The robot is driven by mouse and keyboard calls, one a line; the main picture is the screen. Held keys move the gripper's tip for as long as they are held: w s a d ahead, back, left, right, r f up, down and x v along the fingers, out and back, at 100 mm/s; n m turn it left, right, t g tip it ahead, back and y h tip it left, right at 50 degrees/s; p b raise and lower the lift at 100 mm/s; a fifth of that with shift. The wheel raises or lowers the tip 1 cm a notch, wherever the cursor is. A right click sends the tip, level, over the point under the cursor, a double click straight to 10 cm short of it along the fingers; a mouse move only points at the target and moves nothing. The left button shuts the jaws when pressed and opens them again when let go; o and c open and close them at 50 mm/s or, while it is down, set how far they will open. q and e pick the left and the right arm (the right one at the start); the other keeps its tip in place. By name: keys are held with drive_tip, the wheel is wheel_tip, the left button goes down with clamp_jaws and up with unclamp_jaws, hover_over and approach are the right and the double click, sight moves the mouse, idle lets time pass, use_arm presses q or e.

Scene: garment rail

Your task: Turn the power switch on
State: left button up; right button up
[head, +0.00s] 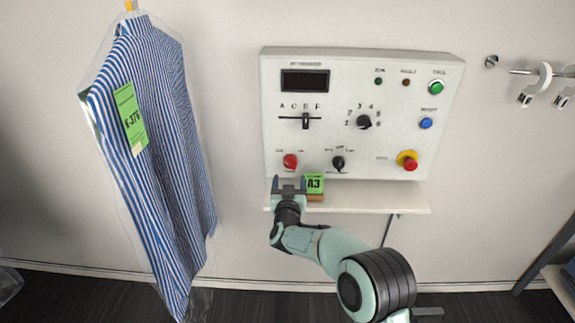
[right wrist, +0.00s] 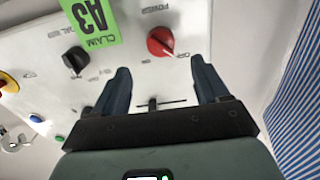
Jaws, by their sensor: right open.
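The power switch is a red rotary knob (head: 290,161) at the lower left of the white control panel (head: 440,110). It also shows in the right wrist view (right wrist: 160,41), with the word POWER upside down beside it. My right gripper (head: 289,183) is open and empty, just below the knob in the head view. In the right wrist view its two dark fingers (right wrist: 160,86) are spread apart, with the knob beyond them, not clasped. My left gripper is not in view.
A green A3 claim tag (head: 314,183) stands on the white shelf (head: 390,205), right of my gripper. A black knob (head: 338,162) sits right of the red one, and a red-yellow button (head: 408,161) further right. A striped shirt (head: 160,130) hangs left.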

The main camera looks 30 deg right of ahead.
sight(290, 166)
drive_tip(key=p+x, duration=0.2)
drive_tip(key=x, duration=0.6)
drive_tip(key=shift+w, duration=0.25)
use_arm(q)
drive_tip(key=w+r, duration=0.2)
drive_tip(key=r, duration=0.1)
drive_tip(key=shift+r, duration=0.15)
use_arm(e)
drive_tip(key=c, duration=1.1)
